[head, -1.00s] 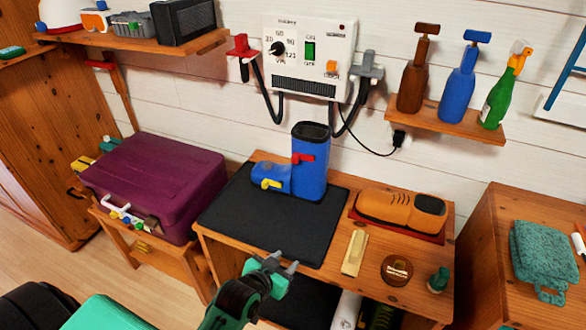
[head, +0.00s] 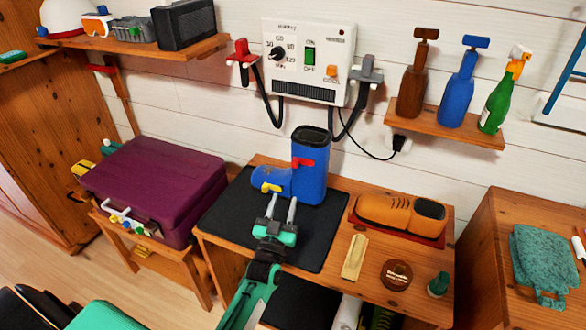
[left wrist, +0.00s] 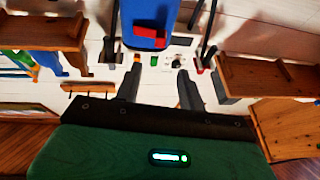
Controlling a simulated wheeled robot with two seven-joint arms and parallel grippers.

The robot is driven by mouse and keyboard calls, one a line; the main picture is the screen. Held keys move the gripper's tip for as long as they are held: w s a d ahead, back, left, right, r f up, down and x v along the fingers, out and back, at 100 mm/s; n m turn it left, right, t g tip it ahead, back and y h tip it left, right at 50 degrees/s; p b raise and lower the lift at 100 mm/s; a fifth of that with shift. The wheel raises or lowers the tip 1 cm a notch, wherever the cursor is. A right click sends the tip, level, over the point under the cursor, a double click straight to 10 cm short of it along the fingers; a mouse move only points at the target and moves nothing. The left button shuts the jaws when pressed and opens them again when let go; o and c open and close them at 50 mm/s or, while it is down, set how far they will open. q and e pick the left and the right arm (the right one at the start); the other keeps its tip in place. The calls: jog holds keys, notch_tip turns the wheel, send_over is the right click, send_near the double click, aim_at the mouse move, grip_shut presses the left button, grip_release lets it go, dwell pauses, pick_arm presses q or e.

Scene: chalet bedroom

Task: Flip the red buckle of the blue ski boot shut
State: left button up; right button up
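The blue ski boot (head: 311,175) stands upright on a black mat (head: 221,212) on the wooden bench, its toe pointing left. Its red buckle (head: 303,163) is on the shaft and sticks out to the left. A yellow buckle (head: 271,187) is on the toe part. My left gripper (head: 281,203) is open and empty, its two fingers pointing at the boot from the front, below the red buckle. In the left wrist view the boot (left wrist: 147,12) and red buckle (left wrist: 150,37) show at the top, beyond the spread fingers (left wrist: 159,70). My right gripper is not in view.
A brown shoe (head: 400,213), a pale bar (head: 354,257), a round brown tin (head: 396,274) and a small green bottle (head: 438,284) lie right of the mat. A wall control box (head: 307,60) with hanging hoses is above the boot. A purple case (head: 155,185) stands left.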

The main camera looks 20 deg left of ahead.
aim_at(294, 165)
pick_arm(q)
jog(key=p+x, duration=0.1)
jog(key=x, duration=1)
jog(key=shift+w, duration=0.3)
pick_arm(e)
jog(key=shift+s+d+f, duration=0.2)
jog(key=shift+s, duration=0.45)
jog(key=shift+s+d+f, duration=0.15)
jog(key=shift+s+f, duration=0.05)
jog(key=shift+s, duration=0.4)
pick_arm(q)
jog(key=shift+a, duration=0.1)
grip_shut()
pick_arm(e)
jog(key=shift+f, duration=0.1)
